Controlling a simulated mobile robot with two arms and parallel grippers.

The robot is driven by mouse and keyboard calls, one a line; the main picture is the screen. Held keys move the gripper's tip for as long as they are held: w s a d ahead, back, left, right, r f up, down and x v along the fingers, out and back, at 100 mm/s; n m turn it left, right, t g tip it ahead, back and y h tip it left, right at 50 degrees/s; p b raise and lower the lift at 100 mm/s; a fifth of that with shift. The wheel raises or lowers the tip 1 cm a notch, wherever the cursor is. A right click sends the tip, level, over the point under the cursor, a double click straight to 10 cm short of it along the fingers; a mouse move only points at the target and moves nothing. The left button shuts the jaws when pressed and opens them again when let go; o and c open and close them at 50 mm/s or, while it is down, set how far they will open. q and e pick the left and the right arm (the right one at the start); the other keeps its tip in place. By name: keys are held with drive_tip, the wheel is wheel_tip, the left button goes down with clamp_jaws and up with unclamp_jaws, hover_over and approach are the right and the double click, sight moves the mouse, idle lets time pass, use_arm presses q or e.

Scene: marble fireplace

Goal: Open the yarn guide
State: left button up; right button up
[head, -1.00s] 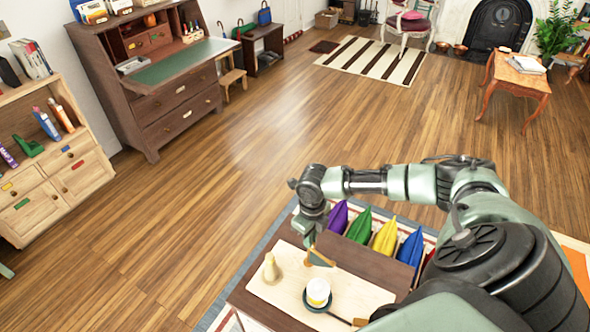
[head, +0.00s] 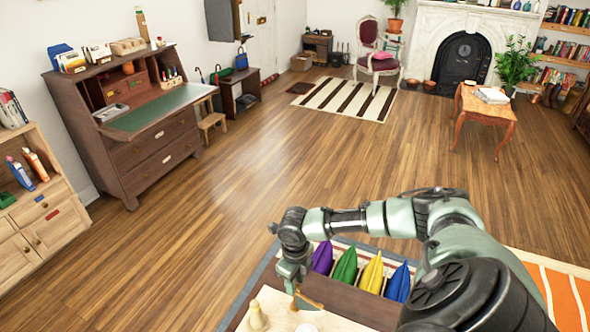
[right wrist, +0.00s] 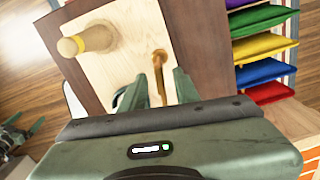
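A pale wooden board (head: 275,303) lies at the bottom of the head view, with a cream cone-shaped peg (head: 257,316) on it. A slim brass-brown piece, which may be the yarn guide (head: 308,302), stands beside my right gripper (head: 295,287). In the right wrist view the piece (right wrist: 159,60) has a rounded top and reaches down between the fingers of my right gripper (right wrist: 159,88). The fingers are apart, and I see no clear contact. The peg (right wrist: 85,41) stands to its left. A dark green gripper, probably my left (right wrist: 22,132), shows small at the left edge.
Purple, green, yellow and blue cushions (head: 371,274) stand in a brown holder behind the board. A white round item (head: 306,328) is cut off at the bottom edge. Open wooden floor (head: 240,200) lies beyond. A brown desk (head: 150,145) stands at the left.

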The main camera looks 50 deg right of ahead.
drive_tip(key=shift+r, duration=0.55)
wheel_tip(320, 180, up, 7)
drive_tip(key=shift+f+b, duration=0.1)
drive_tip(key=shift+b, duration=0.8)
